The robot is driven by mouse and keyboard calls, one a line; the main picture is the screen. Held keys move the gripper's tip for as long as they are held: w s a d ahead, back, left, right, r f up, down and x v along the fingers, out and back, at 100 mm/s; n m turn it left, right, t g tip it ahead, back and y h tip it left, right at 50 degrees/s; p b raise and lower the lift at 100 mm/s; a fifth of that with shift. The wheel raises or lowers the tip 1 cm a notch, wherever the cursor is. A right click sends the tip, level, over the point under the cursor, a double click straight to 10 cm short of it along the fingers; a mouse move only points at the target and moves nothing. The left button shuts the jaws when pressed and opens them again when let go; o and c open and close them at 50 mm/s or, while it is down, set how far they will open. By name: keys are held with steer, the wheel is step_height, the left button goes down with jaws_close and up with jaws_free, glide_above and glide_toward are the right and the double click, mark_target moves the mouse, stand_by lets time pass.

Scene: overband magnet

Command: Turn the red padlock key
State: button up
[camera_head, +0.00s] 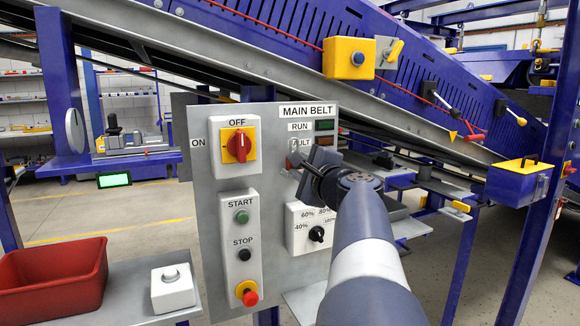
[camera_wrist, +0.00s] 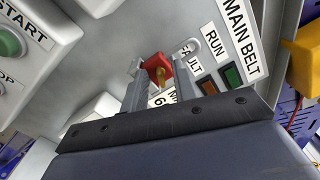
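The red padlock (camera_wrist: 154,64) hangs on the grey control panel (camera_head: 212,222), beside the FAULT label. Its small brass-coloured key (camera_wrist: 161,75) faces my wrist camera. In the head view only a bit of the red padlock (camera_head: 292,160) shows, and the key is hidden behind my gripper (camera_head: 299,168). In the wrist view the two fingers of my gripper (camera_wrist: 159,88) stand apart, one on each side of the key and padlock. I cannot tell whether either finger touches them.
A red rotary switch (camera_head: 240,145) on a yellow plate sits upper left on the panel. The START button (camera_head: 242,217), STOP button (camera_head: 244,254) and red emergency button (camera_head: 248,294) are below it. A percentage dial (camera_head: 316,234) sits under my gripper. A red bin (camera_head: 50,282) stands lower left.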

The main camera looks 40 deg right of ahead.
steer(key=v, duration=1.1)
steer(key=shift+w, duration=0.15)
steer(key=x, duration=1)
steer(key=shift+w, duration=0.35)
steer(key=shift+s+d+f, duration=0.1)
steer(key=v, duration=1)
steer(key=x, duration=1)
steer(key=shift+s+a+r+m+p, duration=0.1)
steer(key=shift+s+m+p, duration=0.7)
steer(key=shift+m+p, duration=2)
steer(key=shift+s+a+r+m+p, duration=0.15)
steer(key=shift+s+m+p, duration=0.7)
steer(key=shift+m+p, duration=2)
steer(key=shift+s+a+m+p, duration=0.1)
steer(key=shift+s+m+p, duration=1.05)
steer(key=shift+p, duration=3)
